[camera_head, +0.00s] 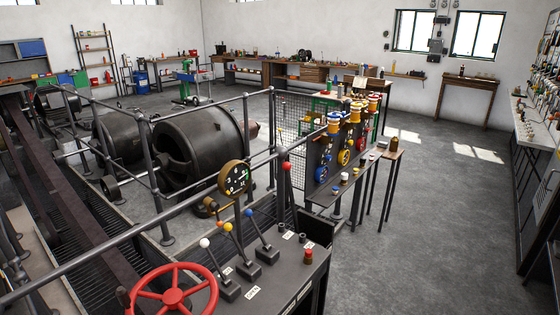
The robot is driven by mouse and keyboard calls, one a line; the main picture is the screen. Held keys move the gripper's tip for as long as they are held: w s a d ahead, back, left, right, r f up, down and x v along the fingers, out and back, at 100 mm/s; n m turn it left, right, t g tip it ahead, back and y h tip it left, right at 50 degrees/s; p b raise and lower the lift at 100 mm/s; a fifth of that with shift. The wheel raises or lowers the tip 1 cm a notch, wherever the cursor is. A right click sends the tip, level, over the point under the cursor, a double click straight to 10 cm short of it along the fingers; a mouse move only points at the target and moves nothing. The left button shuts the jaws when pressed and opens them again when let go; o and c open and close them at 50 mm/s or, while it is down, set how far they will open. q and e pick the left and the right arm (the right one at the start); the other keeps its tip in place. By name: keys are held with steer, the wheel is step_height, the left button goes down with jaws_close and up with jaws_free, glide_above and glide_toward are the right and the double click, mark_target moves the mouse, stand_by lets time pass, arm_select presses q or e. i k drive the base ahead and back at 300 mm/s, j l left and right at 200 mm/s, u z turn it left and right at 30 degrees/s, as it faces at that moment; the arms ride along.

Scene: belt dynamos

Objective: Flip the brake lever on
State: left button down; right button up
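Three levers stand in a row on the dark control console (275,288). They are a white-knobbed lever (204,243), a yellow-knobbed lever (227,227) and a blue-knobbed lever (248,212). All three tilt up and to the left from their block bases. A taller lever with a red knob (287,166) stands nearly upright behind the console. Small labels lie by the levers, but I cannot read them well enough to tell which lever is the brake. Neither of my grippers is in view.
A red handwheel (175,296) is at the console's front left, and a red button (308,256) at its right. A round gauge (234,178) rises behind the levers. Grey railings (165,185) fence off the large black dynamo (200,150). Open floor (440,220) lies to the right.

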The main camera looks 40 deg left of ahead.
mark_target(286, 166)
steer(key=i+j+u, duration=0.15)
steer(key=i, duration=0.45)
steer(key=i+j+u, duration=0.1)
steer(key=i, duration=0.55)
